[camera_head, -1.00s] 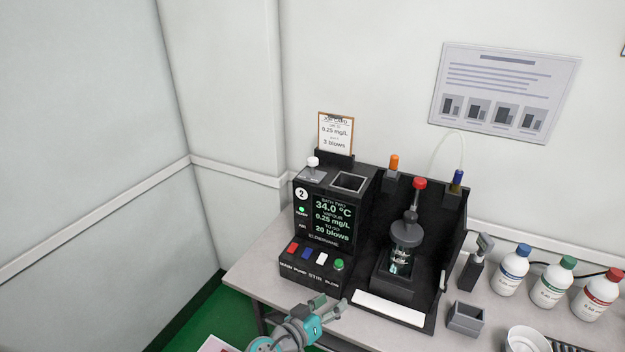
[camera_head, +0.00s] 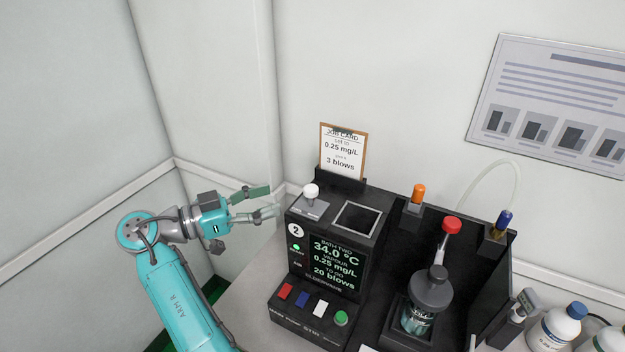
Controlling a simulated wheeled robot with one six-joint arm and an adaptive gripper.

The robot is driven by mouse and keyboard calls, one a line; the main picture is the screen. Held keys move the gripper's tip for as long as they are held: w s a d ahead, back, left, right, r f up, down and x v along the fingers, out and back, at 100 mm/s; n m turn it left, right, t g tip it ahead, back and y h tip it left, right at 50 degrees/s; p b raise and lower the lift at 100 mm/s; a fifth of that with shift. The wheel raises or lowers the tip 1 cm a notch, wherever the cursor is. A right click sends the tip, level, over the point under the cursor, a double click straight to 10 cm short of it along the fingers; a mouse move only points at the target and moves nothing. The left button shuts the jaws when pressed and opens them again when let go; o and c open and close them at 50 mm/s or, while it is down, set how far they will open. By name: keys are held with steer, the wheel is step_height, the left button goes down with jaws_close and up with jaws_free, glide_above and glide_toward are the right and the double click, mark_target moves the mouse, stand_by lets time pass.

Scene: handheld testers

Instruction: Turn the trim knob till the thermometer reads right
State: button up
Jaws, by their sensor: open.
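A black bath unit (camera_head: 372,262) marked 2 stands on the bench. Its lit screen (camera_head: 335,262) reads "BATH TWO 34.0 °C", 0.25 mg/L and 20 blows. A white round knob (camera_head: 311,191) stands on a plate at its top left corner; I cannot tell whether this is the trim knob. A grey handheld device (camera_head: 526,301) sits in a black stand at the right; its reading is too small to tell. My gripper (camera_head: 273,200) is open and empty, left of the white knob and apart from it, with its fingers pointing right.
A job card (camera_head: 343,152) stands behind the unit. Red, blue, white and green buttons line its front; the green button (camera_head: 341,318) is rightmost. A capped flask (camera_head: 428,300), an orange-topped post (camera_head: 418,194) and a tube stand right of the screen. White bottles (camera_head: 560,327) are farther right.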

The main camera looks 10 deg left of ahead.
mark_target(311, 187)
steer(key=x, duration=1)
steer(key=shift+d, duration=0.1)
jaws_close()
